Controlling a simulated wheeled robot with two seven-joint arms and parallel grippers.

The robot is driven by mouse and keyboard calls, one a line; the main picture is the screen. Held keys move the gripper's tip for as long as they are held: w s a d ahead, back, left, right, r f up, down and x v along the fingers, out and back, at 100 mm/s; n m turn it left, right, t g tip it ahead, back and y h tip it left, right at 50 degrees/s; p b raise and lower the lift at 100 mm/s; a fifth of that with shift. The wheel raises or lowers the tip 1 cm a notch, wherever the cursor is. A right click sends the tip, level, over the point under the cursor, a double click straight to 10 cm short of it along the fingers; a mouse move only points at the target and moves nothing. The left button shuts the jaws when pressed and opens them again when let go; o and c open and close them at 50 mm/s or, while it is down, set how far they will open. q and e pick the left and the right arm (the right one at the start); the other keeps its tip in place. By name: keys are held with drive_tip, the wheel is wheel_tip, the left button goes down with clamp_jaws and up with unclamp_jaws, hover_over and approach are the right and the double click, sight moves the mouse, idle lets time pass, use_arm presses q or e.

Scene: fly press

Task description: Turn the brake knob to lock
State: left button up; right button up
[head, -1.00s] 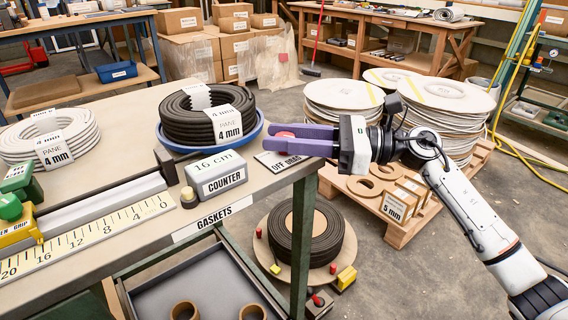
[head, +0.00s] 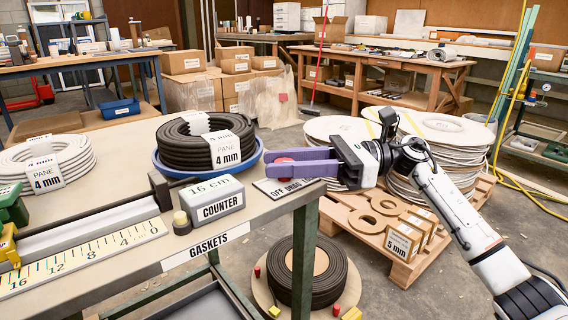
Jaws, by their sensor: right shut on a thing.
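The red brake knob (head: 284,160) sits at the back right corner of the bench, beside the blue turntable tray (head: 168,170). My right gripper (head: 276,163) reaches in from the right, its purple fingers shut on the knob. The fingers hide much of the knob, and I cannot tell its exact setting. A label plate (head: 284,188) in front of it reads "OFF DRAG"; the rest of the plate is covered by the gripper. My left gripper is not in view.
A black coil (head: 195,148) marked 4 mm lies on the blue tray. A grey counter box (head: 215,198) and a ruler (head: 85,258) are on the bench (head: 110,205). A pallet (head: 400,268) with white coils stands to the right, on the floor.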

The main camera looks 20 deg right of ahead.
drive_tip(key=o, duration=1)
drive_tip(key=shift+o, duration=0.2)
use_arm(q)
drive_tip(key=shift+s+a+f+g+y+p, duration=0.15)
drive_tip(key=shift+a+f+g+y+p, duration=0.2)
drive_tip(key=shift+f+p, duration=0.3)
use_arm(e)
drive_tip(key=s+d, duration=0.2)
drive_tip(key=d, duration=0.8)
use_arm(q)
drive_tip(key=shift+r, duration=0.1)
